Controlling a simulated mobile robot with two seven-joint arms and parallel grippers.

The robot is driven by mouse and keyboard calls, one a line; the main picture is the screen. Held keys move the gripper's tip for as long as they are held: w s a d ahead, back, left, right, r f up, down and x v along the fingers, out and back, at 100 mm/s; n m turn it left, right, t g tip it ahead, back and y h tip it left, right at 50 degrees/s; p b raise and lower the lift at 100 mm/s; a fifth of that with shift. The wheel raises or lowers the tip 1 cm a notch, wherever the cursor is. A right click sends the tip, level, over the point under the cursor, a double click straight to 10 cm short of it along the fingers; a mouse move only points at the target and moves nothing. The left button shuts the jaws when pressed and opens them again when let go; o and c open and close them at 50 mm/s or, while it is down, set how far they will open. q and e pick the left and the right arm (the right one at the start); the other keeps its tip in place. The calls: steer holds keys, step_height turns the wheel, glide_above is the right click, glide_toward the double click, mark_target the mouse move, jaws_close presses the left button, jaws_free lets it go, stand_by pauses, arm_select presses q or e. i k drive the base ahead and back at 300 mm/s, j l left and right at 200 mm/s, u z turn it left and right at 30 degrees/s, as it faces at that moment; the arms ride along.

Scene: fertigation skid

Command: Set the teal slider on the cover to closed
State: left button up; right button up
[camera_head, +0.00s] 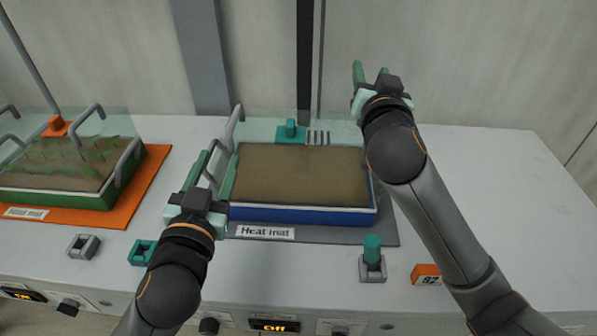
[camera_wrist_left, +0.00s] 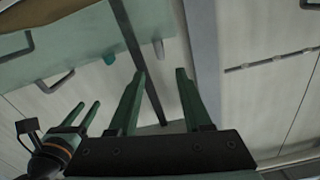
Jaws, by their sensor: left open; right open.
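The teal slider (camera_head: 291,130) has an upright knob and sits near the back edge of the clear cover (camera_head: 345,131) over the blue tray (camera_head: 300,214) of soil. Several dark vent slots (camera_head: 318,138) show uncovered just right of it. My left gripper (camera_head: 212,165) is open and empty at the cover's left side, near a grey handle (camera_head: 236,125). My right gripper (camera_head: 370,75) is open and empty, above and behind the tray's back right corner. In the left wrist view, a teal knob (camera_wrist_left: 108,59) shows left of my left fingertips (camera_wrist_left: 160,75).
The tray stands on a grey mat labelled "Heat mat" (camera_head: 265,232). A green tray (camera_head: 60,197) on an orange mat is at left. The right bench is clear.

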mark_target(289, 133)
steer(key=k+j, duration=0.15)
steer(key=k, duration=0.85)
